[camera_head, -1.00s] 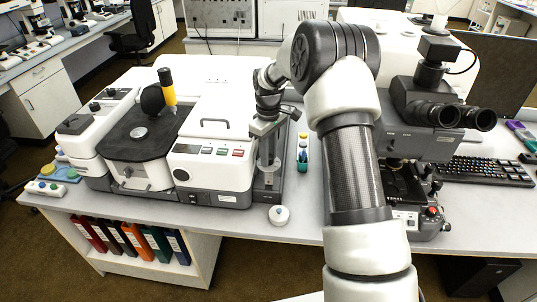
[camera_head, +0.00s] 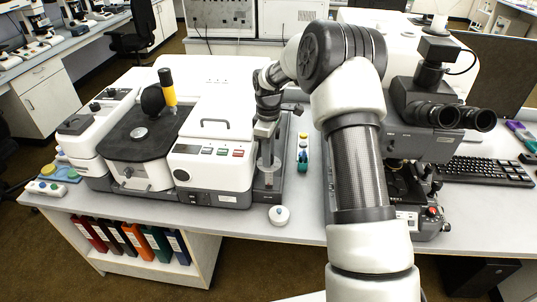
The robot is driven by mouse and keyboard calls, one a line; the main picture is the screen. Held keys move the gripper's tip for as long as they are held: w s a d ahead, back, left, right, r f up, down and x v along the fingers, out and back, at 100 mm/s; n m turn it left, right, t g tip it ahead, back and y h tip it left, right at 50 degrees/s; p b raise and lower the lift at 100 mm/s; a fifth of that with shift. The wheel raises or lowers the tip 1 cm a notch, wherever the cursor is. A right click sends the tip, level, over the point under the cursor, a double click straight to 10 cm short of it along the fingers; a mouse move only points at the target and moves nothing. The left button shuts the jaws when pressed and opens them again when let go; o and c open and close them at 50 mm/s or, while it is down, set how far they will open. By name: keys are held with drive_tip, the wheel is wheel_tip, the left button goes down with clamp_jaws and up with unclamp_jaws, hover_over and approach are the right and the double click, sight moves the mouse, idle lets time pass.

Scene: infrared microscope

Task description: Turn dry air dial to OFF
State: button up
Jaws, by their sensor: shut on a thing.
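My gripper (camera_head: 265,130) points down over the dark narrow unit (camera_head: 268,196) at the right side of the white infrared instrument (camera_head: 212,178). It is shut on a small part at the top of the pale upright column (camera_head: 266,150) on this unit. This part appears to be the dry air dial, but my gripper and wrist hide it. Its markings and its OFF position cannot be read.
The microscope (camera_head: 425,145) stands right of my arm. A round white knob-like object (camera_head: 279,215) lies near the table's front edge. Small bottles (camera_head: 303,150) stand right of the unit.

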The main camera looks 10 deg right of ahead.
drive_tip(key=shift+r, duration=0.1)
drive_tip(key=o, duration=1)
drive_tip(key=shift+o, duration=0.2)
drive_tip(key=shift+r, duration=0.1)
wheel_tip(320, 180, up, 17)
drive_tip(key=shift+r, duration=0.15)
